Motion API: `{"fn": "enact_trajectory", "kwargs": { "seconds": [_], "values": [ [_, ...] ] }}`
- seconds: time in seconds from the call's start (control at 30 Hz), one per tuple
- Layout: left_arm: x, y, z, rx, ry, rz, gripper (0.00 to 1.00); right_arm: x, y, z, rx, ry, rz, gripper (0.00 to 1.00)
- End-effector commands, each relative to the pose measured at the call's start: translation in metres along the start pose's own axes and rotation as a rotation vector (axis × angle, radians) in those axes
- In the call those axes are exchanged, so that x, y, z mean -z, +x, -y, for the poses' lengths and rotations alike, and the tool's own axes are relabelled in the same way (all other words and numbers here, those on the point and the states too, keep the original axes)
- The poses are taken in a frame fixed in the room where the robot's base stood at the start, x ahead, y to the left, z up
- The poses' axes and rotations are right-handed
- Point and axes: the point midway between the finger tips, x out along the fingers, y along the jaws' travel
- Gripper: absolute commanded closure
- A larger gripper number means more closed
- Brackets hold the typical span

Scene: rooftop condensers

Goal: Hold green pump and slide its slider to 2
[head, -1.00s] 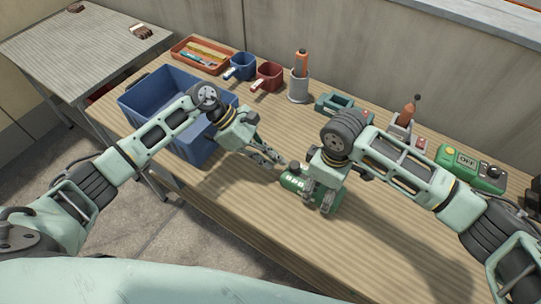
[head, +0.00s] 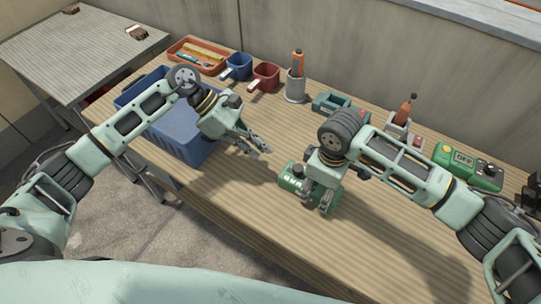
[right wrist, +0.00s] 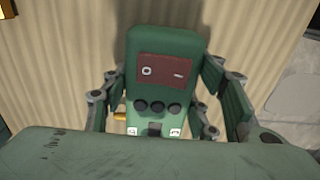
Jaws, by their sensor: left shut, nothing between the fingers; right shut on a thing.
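The green pump (head: 297,186) is a green box lying on the wooden workbench (head: 240,215), with small white labels on its near left part. My right gripper (head: 318,203) is shut across it from above. In the right wrist view the pump (right wrist: 163,48) lies between the fingers, with a brown panel, dark round buttons and white number labels beside a dark slot. The palm edge hides its lower end, so the slider's setting cannot be read. My left gripper (head: 265,151) is shut and empty, up and left of the pump, apart from it.
A blue bin (head: 185,140) stands left of my left gripper. Along the back are an orange tray (head: 182,44), blue cup (head: 238,66), red cup (head: 265,76) and a grey holder (head: 296,88). A green box marked OFF (head: 465,166) sits right. The bench's front is clear.

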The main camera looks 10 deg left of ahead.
Motion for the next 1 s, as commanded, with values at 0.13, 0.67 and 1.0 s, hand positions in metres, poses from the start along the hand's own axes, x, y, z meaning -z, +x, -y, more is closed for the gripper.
{"fn": "enact_trajectory", "kwargs": {
  "seconds": [0.13,0.67,1.0],
  "values": [
    [0.0,-0.022,-0.001,-0.002,0.001,-0.001,1.0,0.0,0.0,0.0,0.0,0.0,0.0,0.94],
    [0.0,-0.031,0.0,0.0,0.001,0.0,1.0,0.0,0.0,0.0,0.0,0.0,0.0,0.34],
    [0.0,-0.031,0.0,0.0,0.0,0.0,1.0,0.0,0.0,0.0,0.0,0.0,0.0,0.24]
  ]
}}
